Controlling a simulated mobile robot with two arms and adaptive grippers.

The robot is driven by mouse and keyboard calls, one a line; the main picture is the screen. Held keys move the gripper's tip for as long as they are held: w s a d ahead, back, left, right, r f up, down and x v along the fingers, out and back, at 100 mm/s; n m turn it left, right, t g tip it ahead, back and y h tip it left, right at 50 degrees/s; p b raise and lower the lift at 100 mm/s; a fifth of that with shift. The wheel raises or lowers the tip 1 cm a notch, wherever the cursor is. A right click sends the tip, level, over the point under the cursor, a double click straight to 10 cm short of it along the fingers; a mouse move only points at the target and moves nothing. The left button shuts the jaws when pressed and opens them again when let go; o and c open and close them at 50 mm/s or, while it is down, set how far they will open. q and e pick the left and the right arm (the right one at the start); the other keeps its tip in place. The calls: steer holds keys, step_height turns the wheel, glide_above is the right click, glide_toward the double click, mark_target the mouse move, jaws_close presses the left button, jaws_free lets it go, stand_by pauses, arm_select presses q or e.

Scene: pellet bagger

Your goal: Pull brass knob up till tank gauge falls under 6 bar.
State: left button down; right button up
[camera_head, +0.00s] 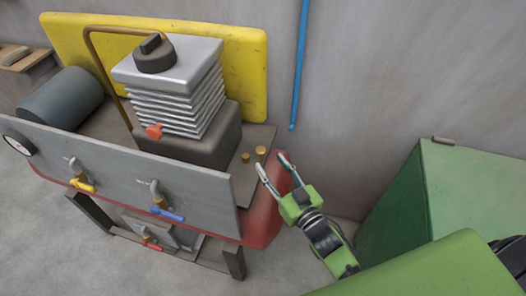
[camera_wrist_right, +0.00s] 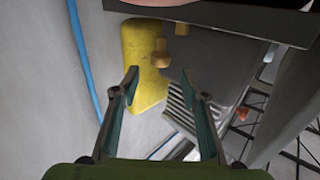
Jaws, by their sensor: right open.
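Two small brass pieces stand on the compressor's deck, right of its finned block: a taller brass knob (camera_head: 261,151) and a smaller brass fitting (camera_head: 245,157). I cannot tell for sure which is the task's knob. A brass piece also shows beyond my fingers in the right wrist view (camera_wrist_right: 160,53). My right gripper (camera_head: 272,162) is open and empty, its fingertips beside the taller knob, apparently not around it. Its spread fingers also show in the right wrist view (camera_wrist_right: 163,80). A round white gauge (camera_head: 18,144) sits at the panel's left end; its reading is too small to read. My left gripper is out of view.
The grey front panel (camera_head: 120,165) carries yellow-handled (camera_head: 82,185) and blue-handled (camera_head: 167,214) valves. The finned block (camera_head: 175,95) and yellow panel (camera_head: 240,65) stand behind. A blue hose (camera_head: 300,60) hangs on the wall. A green cabinet (camera_head: 465,190) stands right.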

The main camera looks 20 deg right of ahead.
mark_target(263, 154)
steer(key=w, duration=0.3)
steer(key=w+a, duration=0.1)
steer(key=w, duration=0.3)
steer(key=shift+a, duration=0.2)
jaws_close()
